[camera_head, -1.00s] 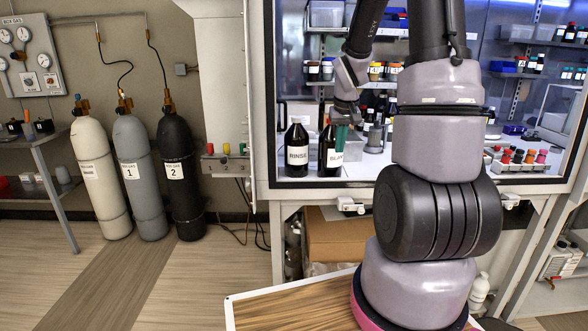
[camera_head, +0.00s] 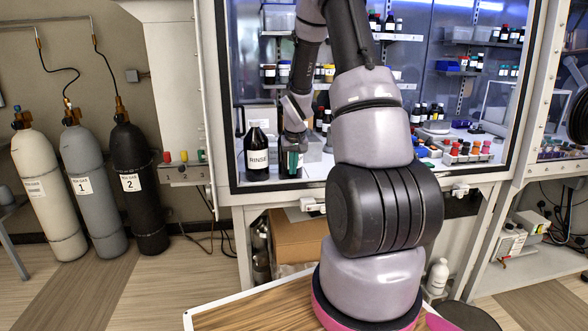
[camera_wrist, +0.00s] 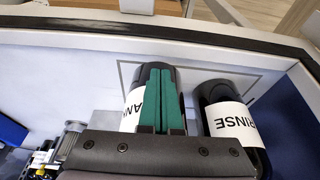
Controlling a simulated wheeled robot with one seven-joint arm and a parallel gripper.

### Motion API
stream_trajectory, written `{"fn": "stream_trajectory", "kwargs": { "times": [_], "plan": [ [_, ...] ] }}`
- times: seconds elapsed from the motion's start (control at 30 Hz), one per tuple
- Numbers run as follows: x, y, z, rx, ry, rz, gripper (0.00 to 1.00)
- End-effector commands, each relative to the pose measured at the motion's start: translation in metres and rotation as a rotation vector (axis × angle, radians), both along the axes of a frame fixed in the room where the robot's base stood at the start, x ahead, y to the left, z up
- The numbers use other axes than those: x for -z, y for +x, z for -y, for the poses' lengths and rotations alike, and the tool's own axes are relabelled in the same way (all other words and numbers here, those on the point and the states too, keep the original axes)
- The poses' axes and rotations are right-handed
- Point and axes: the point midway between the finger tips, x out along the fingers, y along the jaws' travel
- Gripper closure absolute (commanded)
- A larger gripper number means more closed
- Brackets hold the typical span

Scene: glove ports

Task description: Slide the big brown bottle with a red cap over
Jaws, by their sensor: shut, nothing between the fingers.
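My gripper (camera_head: 293,162) is shut and empty, with its green fingers (camera_wrist: 160,100) pointing down inside the glass-fronted cabinet. In the wrist view the fingers lie across a dark bottle (camera_wrist: 154,72) whose white label shows "ANK". In the head view my gripper hides most of that bottle. I cannot tell whether the fingers touch it. A dark brown bottle labelled RINSE (camera_head: 257,172) stands upright just left of my gripper. It also shows right of the fingers in the wrist view (camera_wrist: 236,122). I can make out no red cap on either bottle; the labelled-ANK bottle's cap is hidden.
A rack of colored caps (camera_head: 466,152) stands right of my arm. Small bottles (camera_head: 268,74) fill the shelves behind. The cabinet's front frame (camera_head: 240,188) runs close before the bottles. Gas cylinders (camera_head: 87,190) stand outside at left.

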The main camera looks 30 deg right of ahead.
Motion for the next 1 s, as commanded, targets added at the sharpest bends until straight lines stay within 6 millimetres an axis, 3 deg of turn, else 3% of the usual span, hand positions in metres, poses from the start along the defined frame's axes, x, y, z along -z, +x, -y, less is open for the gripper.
{"fn": "stream_trajectory", "kwargs": {
  "times": [0.37,0.63,1.0],
  "plan": [
    [0.0,0.003,0.0,-0.001,0.0,-0.001,1.0],
    [0.0,0.028,0.007,0.0,0.0,0.0,1.0],
    [0.0,0.028,0.007,-0.001,0.0,-0.001,1.0]
  ]
}}
